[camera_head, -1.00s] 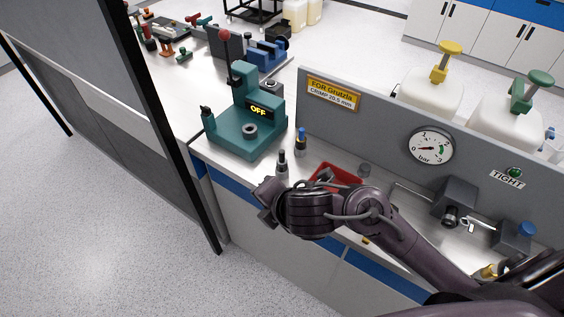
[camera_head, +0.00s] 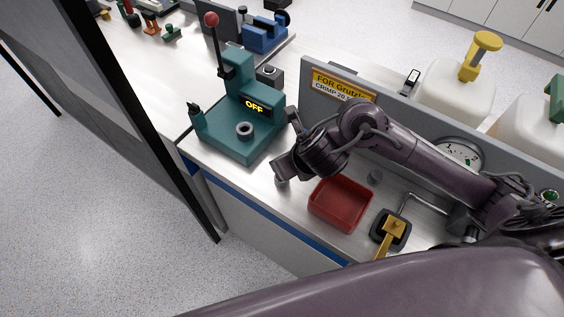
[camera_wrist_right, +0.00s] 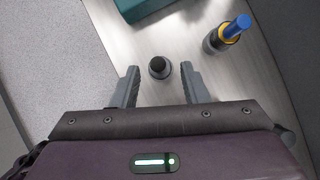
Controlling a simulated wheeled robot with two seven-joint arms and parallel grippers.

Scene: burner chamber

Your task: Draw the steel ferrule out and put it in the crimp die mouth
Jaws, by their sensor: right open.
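My right gripper (camera_wrist_right: 160,72) is open, its two fingers on either side of a small upright grey piece with a black top (camera_wrist_right: 158,67). This piece stands on the bench, with gaps to both fingers; I cannot tell for sure that it is the steel ferrule. In the head view my right gripper (camera_head: 283,166) hides most of it. The crimp die mouth (camera_head: 245,130) is a grey ring on the base of the teal press (camera_head: 222,136), left of and beyond the gripper. The press display reads OFF. My left gripper is not in view.
A grey panel (camera_head: 310,97) runs behind the arm.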

